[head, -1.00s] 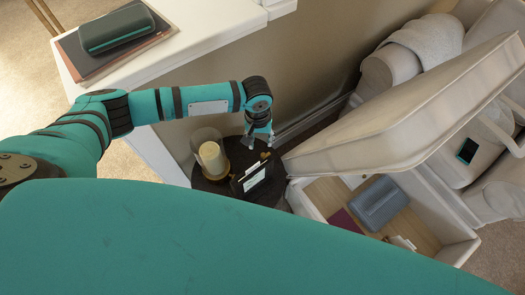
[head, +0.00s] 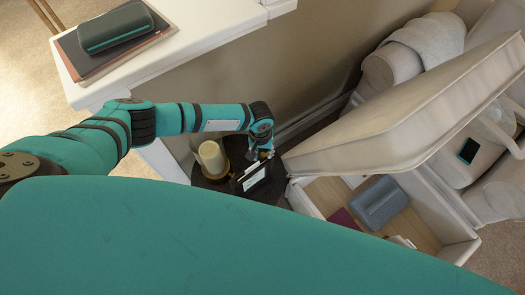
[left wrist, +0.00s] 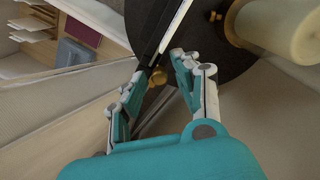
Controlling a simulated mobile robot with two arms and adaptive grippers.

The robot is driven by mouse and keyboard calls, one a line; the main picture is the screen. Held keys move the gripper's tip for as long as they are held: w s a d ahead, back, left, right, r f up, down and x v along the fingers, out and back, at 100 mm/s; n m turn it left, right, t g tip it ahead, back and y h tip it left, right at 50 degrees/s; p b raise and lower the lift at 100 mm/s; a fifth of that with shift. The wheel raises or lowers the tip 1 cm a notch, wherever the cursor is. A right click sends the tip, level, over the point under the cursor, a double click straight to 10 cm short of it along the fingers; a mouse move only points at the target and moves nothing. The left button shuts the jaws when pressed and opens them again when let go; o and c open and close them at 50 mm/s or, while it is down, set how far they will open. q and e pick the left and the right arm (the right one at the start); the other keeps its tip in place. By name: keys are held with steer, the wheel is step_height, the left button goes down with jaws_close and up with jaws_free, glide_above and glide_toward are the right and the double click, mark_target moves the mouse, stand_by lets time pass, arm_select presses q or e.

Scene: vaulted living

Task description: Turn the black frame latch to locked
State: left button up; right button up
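The black frame (head: 256,180) stands on a small dark round table (head: 212,184) in the head view. In the left wrist view the frame (left wrist: 150,22) is seen edge-on at the top, with a brass latch knob (left wrist: 157,77) at its edge. My left gripper (head: 262,153) is over the frame's top edge. In the left wrist view its fingers (left wrist: 160,66) are apart, with the knob between or just beyond their tips. I cannot tell whether they touch it. The latch is mostly hidden in the head view. My right gripper is not in view.
A candle (head: 212,158) on a brass base stands close beside the frame. A tilted pale panel (head: 400,125) rises right of the table, above an open compartment holding a grey-blue case (head: 379,203). A white tabletop (head: 190,42) with a dark speaker (head: 116,27) is at upper left.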

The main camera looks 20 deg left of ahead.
arm_select(q)
jaws_close()
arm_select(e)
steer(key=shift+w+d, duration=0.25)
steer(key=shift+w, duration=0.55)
arm_select(q)
steer(key=shift+m, duration=0.3)
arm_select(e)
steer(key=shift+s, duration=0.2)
arm_select(q)
steer(key=shift+m, duration=0.6)
steer(key=m, duration=1.1)
steer(key=shift+w+d, duration=0.1)
steer(key=m, duration=0.5)
steer(key=shift+b, duration=0.3)
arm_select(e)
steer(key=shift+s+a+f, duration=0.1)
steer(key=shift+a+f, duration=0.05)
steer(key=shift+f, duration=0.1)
